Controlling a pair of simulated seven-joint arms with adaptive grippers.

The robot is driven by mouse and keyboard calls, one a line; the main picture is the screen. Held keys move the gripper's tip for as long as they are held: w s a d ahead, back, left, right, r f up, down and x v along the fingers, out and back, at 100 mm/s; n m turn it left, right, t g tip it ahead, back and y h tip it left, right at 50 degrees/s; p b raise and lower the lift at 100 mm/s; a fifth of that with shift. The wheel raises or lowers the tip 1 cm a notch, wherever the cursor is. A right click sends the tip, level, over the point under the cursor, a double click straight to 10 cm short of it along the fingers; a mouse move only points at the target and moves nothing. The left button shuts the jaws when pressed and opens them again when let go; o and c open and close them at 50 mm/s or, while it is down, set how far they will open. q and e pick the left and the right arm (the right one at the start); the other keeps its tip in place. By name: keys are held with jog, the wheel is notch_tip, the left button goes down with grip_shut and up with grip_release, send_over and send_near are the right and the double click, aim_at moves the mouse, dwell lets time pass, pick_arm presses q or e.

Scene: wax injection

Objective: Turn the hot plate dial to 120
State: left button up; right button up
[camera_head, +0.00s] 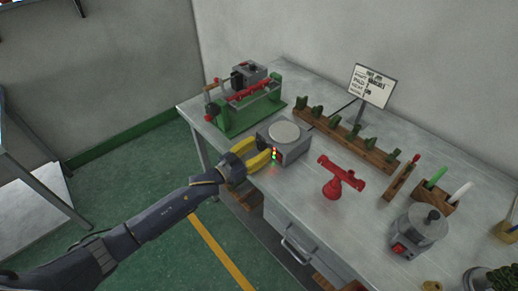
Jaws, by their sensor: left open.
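The hot plate (294,153) is a grey box with a round pale top (284,132), near the front left of the workbench. Small red and green lights (275,154) show on its front corner. My left gripper (268,155), with yellow fingers, is open right at the front left face of the hot plate. The dial is hidden or too small to make out behind the fingers, so its setting cannot be read. I cannot tell whether the fingers touch the dial. My right gripper is not in view.
A green-framed machine (240,112) stands behind the hot plate. A red stand (335,180) is to its right. A wooden rack (345,137) and a sign (371,86) are at the back. A grey pot (419,230) stands at the right. The bench's front edge lies below the gripper.

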pick_arm(q)
grip_shut()
dwell(0.3)
jog(key=shift+f, duration=0.1)
jog(key=shift+m, duration=0.7)
grip_release()
jog(key=v, duration=1.2)
